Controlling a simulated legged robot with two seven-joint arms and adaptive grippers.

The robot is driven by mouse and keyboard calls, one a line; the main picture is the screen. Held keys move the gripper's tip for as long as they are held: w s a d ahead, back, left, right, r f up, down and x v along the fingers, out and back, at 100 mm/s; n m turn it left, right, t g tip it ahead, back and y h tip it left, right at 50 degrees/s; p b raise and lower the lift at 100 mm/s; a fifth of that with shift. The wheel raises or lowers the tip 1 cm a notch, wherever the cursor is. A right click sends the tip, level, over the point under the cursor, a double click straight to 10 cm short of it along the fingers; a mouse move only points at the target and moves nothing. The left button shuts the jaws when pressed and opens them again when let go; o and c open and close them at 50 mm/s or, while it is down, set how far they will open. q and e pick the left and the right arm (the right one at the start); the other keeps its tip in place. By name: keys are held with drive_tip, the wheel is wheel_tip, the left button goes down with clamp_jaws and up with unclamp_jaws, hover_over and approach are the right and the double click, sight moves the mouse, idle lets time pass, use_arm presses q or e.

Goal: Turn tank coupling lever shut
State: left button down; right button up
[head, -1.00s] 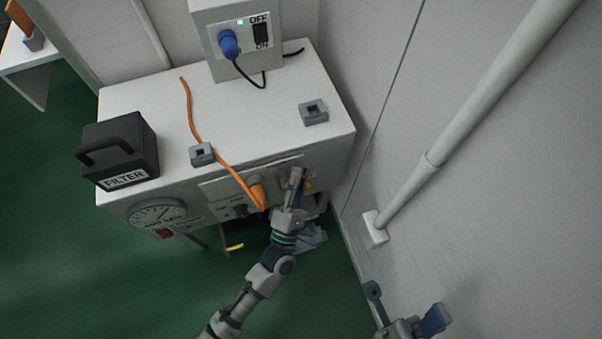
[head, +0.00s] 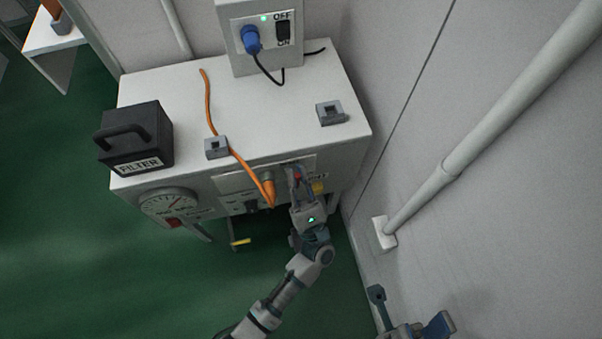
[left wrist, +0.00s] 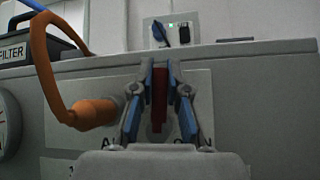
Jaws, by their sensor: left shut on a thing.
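The red lever (left wrist: 158,100) stands upright on the front panel of the white cabinet in the left wrist view. In the head view only a small red part of the lever (head: 298,177) shows between the fingers. My left gripper (head: 297,172) is at the panel, right of the orange plug. In the left wrist view its blue-padded fingers (left wrist: 160,68) close on the lever from both sides. The lever's base and the lettering behind it are partly hidden by the gripper. My right gripper (head: 405,308) is open and empty at the lower right, apart from the cabinet.
An orange plug (left wrist: 92,113) with an orange hose (head: 208,100) is close left of my left gripper. A black filter box (head: 137,138) and grey brackets (head: 331,113) sit on the cabinet (head: 285,110). A gauge (head: 169,205) is on the front. A wall pipe (head: 450,165) is right.

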use_arm(q)
drive_tip(key=shift+a+f+n+g+y, duration=0.15)
drive_tip(key=shift+f+n+g+y, duration=0.3)
drive_tip(key=shift+n+y, duration=0.4)
drive_tip(key=shift+s+n+g, duration=0.1)
drive_tip(key=shift+n+g, duration=0.15)
drive_tip(key=c, duration=1.2)
unclamp_jaws()
drive_tip(key=shift+o, duration=0.2)
drive_tip(key=shift+r, duration=0.2)
drive_tip(key=shift+s+f, duration=0.1)
drive_tip(key=shift+f, duration=0.1)
drive_tip(key=v, duration=1.1)
drive_tip(key=shift+f, duration=0.4)
